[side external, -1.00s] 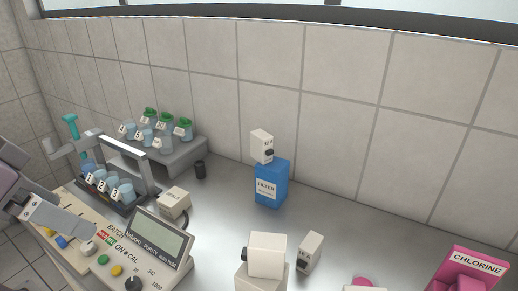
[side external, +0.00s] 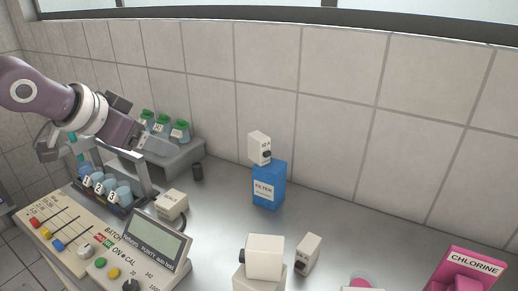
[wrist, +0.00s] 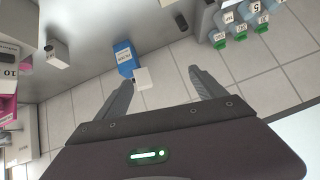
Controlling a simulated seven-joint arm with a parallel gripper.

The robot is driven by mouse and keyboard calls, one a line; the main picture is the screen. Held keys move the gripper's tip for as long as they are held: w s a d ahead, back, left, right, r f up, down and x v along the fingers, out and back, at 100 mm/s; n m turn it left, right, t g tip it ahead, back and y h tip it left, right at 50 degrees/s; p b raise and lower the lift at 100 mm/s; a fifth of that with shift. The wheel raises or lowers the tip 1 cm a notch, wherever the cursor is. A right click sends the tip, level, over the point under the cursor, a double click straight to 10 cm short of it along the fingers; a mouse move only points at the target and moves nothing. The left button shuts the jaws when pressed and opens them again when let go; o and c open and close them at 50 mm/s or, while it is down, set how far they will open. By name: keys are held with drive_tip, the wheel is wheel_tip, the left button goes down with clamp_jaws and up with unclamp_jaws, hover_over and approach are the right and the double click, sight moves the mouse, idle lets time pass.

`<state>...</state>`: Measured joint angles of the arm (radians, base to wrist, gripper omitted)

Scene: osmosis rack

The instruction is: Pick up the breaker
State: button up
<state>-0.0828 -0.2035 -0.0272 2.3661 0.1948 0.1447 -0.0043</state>
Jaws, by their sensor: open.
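A small white breaker (side external: 260,148) with a black switch sits on top of the blue filter box (side external: 268,185) near the back wall. In the wrist view the white block (wrist: 142,78) shows against the blue box (wrist: 124,56), between the lines of my fingers but beyond them. A similar white block with a black part (side external: 308,254) stands on the counter at front centre. My gripper (side external: 137,138) is at the left, raised near the jar rack and well apart from the blue box. In the wrist view its two fingers (wrist: 162,76) are spread and empty.
A stand with blue-filled cups (side external: 108,188) and green-lidded jars (side external: 163,125) are at the left. A control panel with a display (side external: 155,242) is at the front left. A larger white block (side external: 264,256) and a pink chlorine box (side external: 470,270) stand forward. Counter right of the filter box is clear.

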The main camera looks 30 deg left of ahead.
drive_tip(key=w+d+f+m+t+h, duration=0.1)
drive_tip(key=w+f+m+t+h, duration=0.2)
drive_tip(key=w, duration=1.1)
drive_tip(key=t+h, duration=0.4)
drive_tip(key=h, duration=0.1)
approach(267, 137)
drive_tip(key=w+a+f, duration=0.1)
drive_tip(key=a, duration=0.1)
drive_tip(key=x, duration=0.7)
drive_tip(key=f+x, duration=0.1)
drive_tip(key=x, duration=0.3)
drive_tip(key=shift+w+d, duration=0.25)
drive_tip(key=shift+w, duration=0.05)
drive_tip(key=c, duration=1.7)
drive_tip(key=shift+r, duration=0.3)
wheel_tip(267, 137, up, 10)
drive_tip(key=d, duration=0.2)
drive_tip(key=f, duration=0.7)
drive_tip(key=d+f, duration=0.1)
drive_tip(key=f, duration=0.2)
drive_tip(key=shift+f, duration=0.15)
